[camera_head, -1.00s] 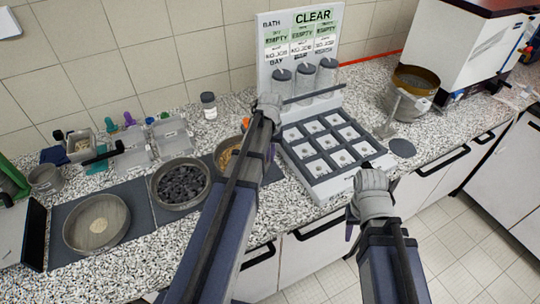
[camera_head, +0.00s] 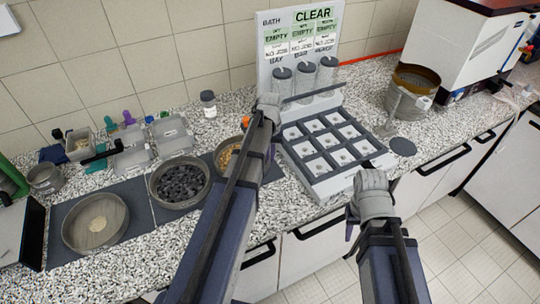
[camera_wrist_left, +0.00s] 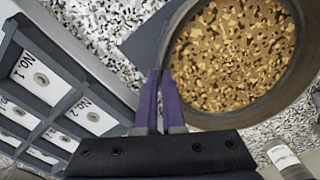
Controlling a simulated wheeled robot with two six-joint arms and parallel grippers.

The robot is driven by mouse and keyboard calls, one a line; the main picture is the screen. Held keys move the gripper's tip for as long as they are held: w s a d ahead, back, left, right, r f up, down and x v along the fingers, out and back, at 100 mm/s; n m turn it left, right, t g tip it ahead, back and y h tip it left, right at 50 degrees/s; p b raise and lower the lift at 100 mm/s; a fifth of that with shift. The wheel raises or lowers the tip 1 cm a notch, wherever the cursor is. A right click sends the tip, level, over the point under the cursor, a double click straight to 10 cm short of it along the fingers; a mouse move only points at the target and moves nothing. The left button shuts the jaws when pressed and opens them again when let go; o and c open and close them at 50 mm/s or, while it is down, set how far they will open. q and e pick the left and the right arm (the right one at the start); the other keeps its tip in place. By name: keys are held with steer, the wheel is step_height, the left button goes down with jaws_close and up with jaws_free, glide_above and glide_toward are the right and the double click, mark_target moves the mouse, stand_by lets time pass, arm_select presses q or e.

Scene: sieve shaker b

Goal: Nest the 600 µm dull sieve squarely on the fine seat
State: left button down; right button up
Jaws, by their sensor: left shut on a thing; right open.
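My left gripper (camera_head: 268,108) is above the bench behind my left arm; its fingers are mostly hidden in the head view. In the left wrist view its purple fingers (camera_wrist_left: 159,88) are shut on the near rim of a dull grey sieve (camera_wrist_left: 300,75) holding golden-brown grains. In the head view this sieve (camera_head: 226,158) is half hidden by my arm. No sieve's mesh size can be read. My right gripper (camera_head: 368,190) is open and empty in front of the bench.
Dark mats (camera_head: 62,247) lie under the sieves. A grey tray of numbered compartments (camera_head: 318,186) and a sign board (camera_head: 264,50) with cylinders stand to the right. A brass-coloured sieve (camera_head: 416,77) sits on a stand farther right. Small trays (camera_head: 168,130) and bottles stand at the back.

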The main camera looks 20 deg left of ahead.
arm_select(q)
steer(key=shift+f, duration=0.35)
stand_by(0.4)
steer(key=c, duration=0.9)
jaws_free()
steer(key=shift+c, duration=0.2)
step_height(320, 180, up, 7)
steer(key=p, duration=0.6)
steer(key=shift+p, duration=0.35)
